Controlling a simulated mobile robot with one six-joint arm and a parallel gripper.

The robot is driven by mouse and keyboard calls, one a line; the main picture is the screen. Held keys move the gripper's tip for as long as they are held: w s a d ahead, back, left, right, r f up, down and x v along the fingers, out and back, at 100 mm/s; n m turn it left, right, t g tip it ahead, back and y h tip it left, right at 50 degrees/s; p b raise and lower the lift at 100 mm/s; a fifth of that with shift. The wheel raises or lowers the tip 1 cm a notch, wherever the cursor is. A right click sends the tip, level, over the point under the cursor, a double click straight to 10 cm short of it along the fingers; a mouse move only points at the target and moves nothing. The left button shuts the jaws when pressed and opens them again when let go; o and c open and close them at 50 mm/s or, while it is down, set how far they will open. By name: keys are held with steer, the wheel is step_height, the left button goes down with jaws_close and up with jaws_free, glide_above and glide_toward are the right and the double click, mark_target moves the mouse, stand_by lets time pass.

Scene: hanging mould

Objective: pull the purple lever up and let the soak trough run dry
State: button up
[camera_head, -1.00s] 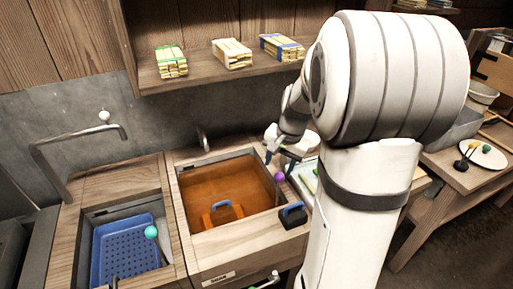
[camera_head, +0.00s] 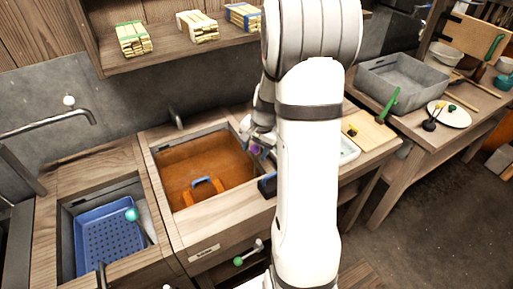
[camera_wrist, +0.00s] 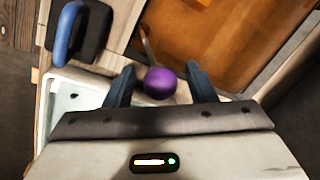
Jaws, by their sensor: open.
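The purple lever knob (camera_wrist: 160,83) sits between the two open fingers of my gripper (camera_wrist: 160,86) in the wrist view, with a gap on each side. Its thin rod runs up toward the trough edge. In the head view the purple knob (camera_head: 255,149) is partly covered by my gripper (camera_head: 262,145). The soak trough (camera_head: 163,170) is a wooden-rimmed basin holding brown-orange liquid, with an orange, blue-handled thing (camera_head: 207,187) in it. The liquid also shows in the wrist view (camera_wrist: 220,50).
A left basin holds a blue perforated tray (camera_head: 108,243) and a teal-knobbed lever (camera_head: 131,214). A green-knobbed handle (camera_head: 239,261) sticks out in front of the trough. A blue-handled block (camera_wrist: 70,35) lies on the rim beside the knob. A white tray (camera_wrist: 65,98) is near my gripper.

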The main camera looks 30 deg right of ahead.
jaws_close()
stand_by(0.4)
steer(key=shift+r, duration=0.15)
step_height(320, 180, up, 4)
steer(key=p, duration=0.2)
steer(key=shift+r+p, duration=0.2)
steer(key=shift+p, duration=0.15)
steer(key=shift+w, duration=0.2)
steer(key=shift+c, duration=1.8)
jaws_free()
steer(key=shift+o, duration=0.8)
steer(key=shift+s, duration=0.1)
steer(key=shift+o, duration=1)
